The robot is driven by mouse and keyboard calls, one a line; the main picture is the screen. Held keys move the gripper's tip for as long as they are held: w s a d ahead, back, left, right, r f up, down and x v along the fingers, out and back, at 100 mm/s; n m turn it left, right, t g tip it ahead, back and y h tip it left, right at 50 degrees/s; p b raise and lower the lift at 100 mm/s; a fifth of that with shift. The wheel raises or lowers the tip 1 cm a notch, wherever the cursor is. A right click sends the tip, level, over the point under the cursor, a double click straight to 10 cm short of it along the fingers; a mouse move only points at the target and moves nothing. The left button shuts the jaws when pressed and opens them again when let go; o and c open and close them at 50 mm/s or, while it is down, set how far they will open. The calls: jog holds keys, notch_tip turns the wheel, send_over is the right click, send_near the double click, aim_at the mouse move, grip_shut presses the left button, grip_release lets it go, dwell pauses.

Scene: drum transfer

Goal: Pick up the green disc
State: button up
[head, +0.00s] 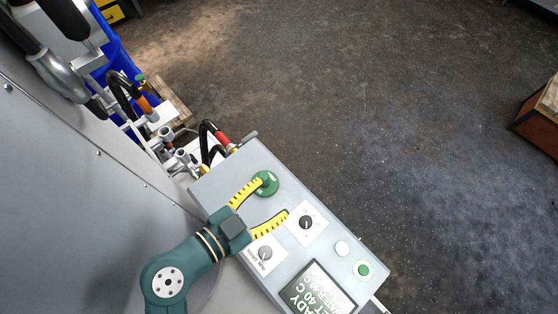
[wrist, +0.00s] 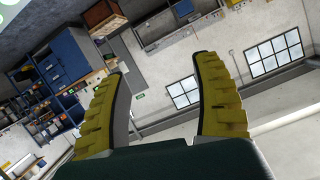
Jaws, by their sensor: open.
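The green disc (head: 269,188) shows in the head view at the upper left of a grey control box's top face. It is round and flat-looking, with a small raised part. My gripper (head: 273,198) has two yellow ribbed fingers. They are spread apart over the box, and the tip of the upper finger overlaps the disc's left edge in the picture. I cannot tell whether it touches. In the wrist view my gripper (wrist: 160,85) is open with nothing between its fingers, and the disc is not identifiable there.
The grey control box (head: 230,178) carries a black knob (head: 306,222), a grey knob (head: 265,253), a white button (head: 342,248), a green button (head: 363,270) and a display (head: 318,291). Pipes and hoses (head: 210,130) stand beyond its upper left end. Open floor (head: 400,120) lies to the right.

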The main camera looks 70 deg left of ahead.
aim_at(264, 178)
jog(key=s+a+f+n+g+y+b, duration=0.35)
jog(key=s+f+n+b, duration=0.45)
jog(key=f, duration=0.5)
jog(key=shift+m, duration=0.7)
jog(key=x, duration=0.5)
jog(key=p+x, duration=0.1)
jog(key=x, duration=0.4)
jog(key=shift+w+r, duration=0.1)
jog(key=shift+r, duration=0.15)
jog(key=x, duration=0.5)
jog(key=shift+w+f+b, duration=0.15)
jog(key=shift+f+b, duration=0.1)
jog(key=shift+b, duration=0.05)
jog(key=shift+d, duration=0.1)
grip_shut()
